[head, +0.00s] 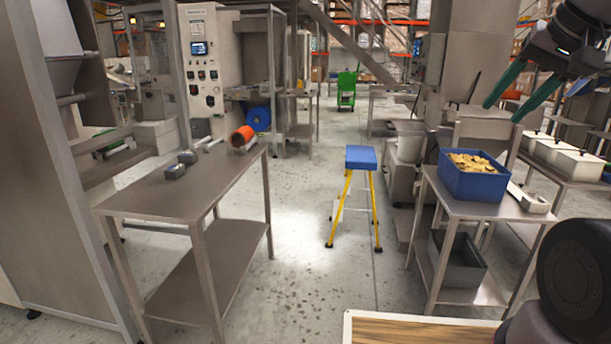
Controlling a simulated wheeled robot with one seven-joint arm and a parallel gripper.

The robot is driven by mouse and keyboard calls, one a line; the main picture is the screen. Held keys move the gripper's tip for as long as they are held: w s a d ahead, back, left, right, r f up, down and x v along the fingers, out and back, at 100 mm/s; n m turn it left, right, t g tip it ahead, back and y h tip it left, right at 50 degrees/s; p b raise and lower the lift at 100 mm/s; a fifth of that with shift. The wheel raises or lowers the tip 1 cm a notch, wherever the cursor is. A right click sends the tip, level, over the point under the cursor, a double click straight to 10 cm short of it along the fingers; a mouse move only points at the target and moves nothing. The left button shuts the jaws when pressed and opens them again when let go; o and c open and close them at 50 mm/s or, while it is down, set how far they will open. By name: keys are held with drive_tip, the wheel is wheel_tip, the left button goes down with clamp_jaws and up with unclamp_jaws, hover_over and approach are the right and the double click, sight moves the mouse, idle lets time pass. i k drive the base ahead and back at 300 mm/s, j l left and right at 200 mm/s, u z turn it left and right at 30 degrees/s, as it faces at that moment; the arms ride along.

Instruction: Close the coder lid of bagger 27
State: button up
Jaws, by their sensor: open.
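A tall bagging machine with a pale control cabinet (207,75) stands at the back left. It has a small lit screen, buttons and a label too small to read, so I cannot tell if it is bagger 27. A blue roll (258,119) sits at its lower right side. I cannot make out a coder or its lid on it. My gripper (502,113) is at the upper right, high above the blue crate's side table. Its teal fingers point down and left, apart and with nothing between them.
A steel table (140,203) at left holds an orange roll (243,136) and small metal parts. A blue-topped yellow step stool (361,158) stands mid-floor. A blue crate of chips (470,185) is on a right-hand table. A green cart (346,89) is farther back. Floor around the stool is clear.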

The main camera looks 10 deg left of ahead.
sight(151, 101)
drive_tip(key=i+u, duration=0.2)
drive_tip(key=i, duration=0.3)
drive_tip(key=i+l+u, duration=0.2)
drive_tip(key=i, duration=0.35)
drive_tip(key=i+u, duration=0.25)
drive_tip(key=i, duration=0.25)
drive_tip(key=i+u, duration=0.45)
drive_tip(key=i+l+u, duration=0.1)
drive_tip(key=i+u, duration=0.2)
drive_tip(key=u, duration=0.15)
drive_tip(key=i+l+u, duration=0.25)
drive_tip(key=u, duration=0.2)
drive_tip(key=i+l+u, duration=0.15)
drive_tip(key=l, duration=0.2)
drive_tip(key=i+l+u, duration=0.1)
drive_tip(key=i+l, duration=0.15)
drive_tip(key=l, duration=0.15)
drive_tip(key=i+l+u, duration=0.15)
drive_tip(key=l, duration=0.25)
